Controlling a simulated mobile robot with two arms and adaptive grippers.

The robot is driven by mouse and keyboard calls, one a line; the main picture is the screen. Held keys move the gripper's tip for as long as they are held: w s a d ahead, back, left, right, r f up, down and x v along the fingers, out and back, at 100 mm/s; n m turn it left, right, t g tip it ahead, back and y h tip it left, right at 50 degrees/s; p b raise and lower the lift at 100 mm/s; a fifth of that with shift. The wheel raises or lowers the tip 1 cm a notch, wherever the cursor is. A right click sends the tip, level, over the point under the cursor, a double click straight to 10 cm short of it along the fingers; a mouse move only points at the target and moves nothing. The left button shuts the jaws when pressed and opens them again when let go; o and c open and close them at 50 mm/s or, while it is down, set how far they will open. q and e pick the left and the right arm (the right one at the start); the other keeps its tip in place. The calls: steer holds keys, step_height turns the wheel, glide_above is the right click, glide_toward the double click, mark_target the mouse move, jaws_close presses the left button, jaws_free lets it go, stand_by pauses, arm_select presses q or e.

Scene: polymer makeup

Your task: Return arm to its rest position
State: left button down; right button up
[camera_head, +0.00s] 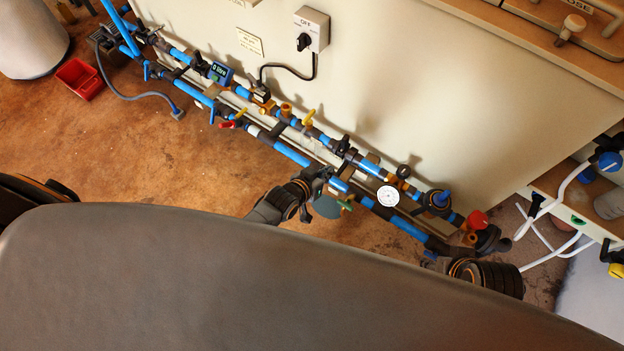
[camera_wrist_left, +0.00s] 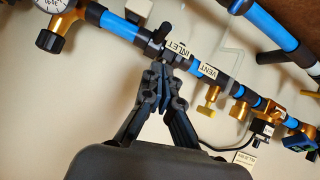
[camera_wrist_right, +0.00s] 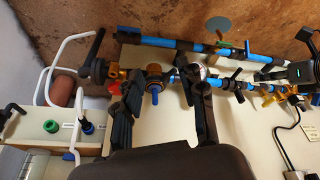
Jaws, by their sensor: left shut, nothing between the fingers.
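My left gripper (camera_head: 322,176) reaches from behind the dark grey body in the foreground to the middle of the blue pipe run. In the left wrist view its fingers (camera_wrist_left: 160,72) come together and hold nothing. Their tips overlap the pipe near the INLET label (camera_wrist_left: 178,48); I cannot tell whether they touch it. In the head view my right arm's ringed wrist (camera_head: 486,278) shows at the lower right, near the red knob (camera_head: 478,219). In the right wrist view the right gripper's fingers (camera_wrist_right: 165,85) are spread apart with nothing held between them.
Blue pipes with valves and a round gauge (camera_head: 388,196) run along the beige panel (camera_head: 400,90). An OFF switch box (camera_head: 311,30) is on the panel. A shelf with white tubes (camera_head: 575,200) stands at the right. A red bin (camera_head: 80,78) sits on the brown floor.

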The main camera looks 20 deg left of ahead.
arm_select(q)
steer(key=s+a+r+p, duration=0.1)
steer(key=s+a, duration=0.1)
steer(key=s, duration=0.3)
steer(key=shift+s+r, duration=0.25)
steer(key=shift+s, duration=0.15)
arm_select(e)
steer(key=s+x, duration=0.1)
steer(key=x, duration=0.6)
steer(key=shift+f, duration=0.3)
